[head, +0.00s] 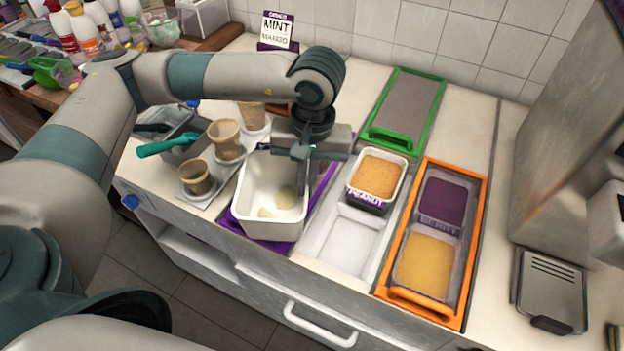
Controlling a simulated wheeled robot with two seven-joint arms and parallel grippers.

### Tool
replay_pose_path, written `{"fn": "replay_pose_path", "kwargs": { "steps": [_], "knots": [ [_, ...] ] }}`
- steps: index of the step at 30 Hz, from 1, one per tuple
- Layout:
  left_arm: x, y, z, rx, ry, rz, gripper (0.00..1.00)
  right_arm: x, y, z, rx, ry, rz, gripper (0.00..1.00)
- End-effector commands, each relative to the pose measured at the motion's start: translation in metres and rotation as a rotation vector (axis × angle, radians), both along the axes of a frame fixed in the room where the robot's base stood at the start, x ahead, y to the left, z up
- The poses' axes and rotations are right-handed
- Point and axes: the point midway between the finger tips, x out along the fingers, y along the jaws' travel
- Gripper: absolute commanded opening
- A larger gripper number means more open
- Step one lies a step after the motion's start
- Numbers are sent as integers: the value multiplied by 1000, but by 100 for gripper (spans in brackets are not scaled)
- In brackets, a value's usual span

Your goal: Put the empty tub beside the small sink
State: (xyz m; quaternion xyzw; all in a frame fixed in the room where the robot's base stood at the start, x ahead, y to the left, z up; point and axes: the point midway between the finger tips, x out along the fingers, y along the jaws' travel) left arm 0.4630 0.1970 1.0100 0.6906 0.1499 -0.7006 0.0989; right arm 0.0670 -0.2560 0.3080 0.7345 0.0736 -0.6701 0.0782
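The empty tub (270,227) is white and deep, with a few pale smears on its floor. It stands on a purple mat (231,222) at the counter's front edge. The small sink (183,127) appears to be the grey metal basin left of it, with a teal-handled scoop across it. My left gripper (303,178) points down at the tub's far right wall. A finger overlaps the rim there; I cannot tell whether the fingers are closed on it. My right gripper is out of view.
Brown cups (197,178) stand on a holder between sink and tub. Right of the tub are a peanut tub (378,176) in a white tray (343,240), an orange-framed tray (470,250) with two tubs, and a green-framed tray (405,108). A mint-mango sign (277,30) stands behind.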

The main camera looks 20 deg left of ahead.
Motion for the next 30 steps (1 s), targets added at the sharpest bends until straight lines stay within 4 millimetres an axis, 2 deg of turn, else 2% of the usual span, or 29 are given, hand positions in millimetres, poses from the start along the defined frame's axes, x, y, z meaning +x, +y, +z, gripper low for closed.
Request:
{"fn": "replay_pose_path", "kwargs": {
  "steps": [6, 10, 30],
  "knots": [
    [-4, 5, 0, 1, -2, -254, 0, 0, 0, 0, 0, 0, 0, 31],
    [-6, 6, 0, 0, -2, -330, 0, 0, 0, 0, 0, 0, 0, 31],
    [-6, 7, 0, 0, -1, -354, 0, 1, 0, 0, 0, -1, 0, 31]
  ]
}}
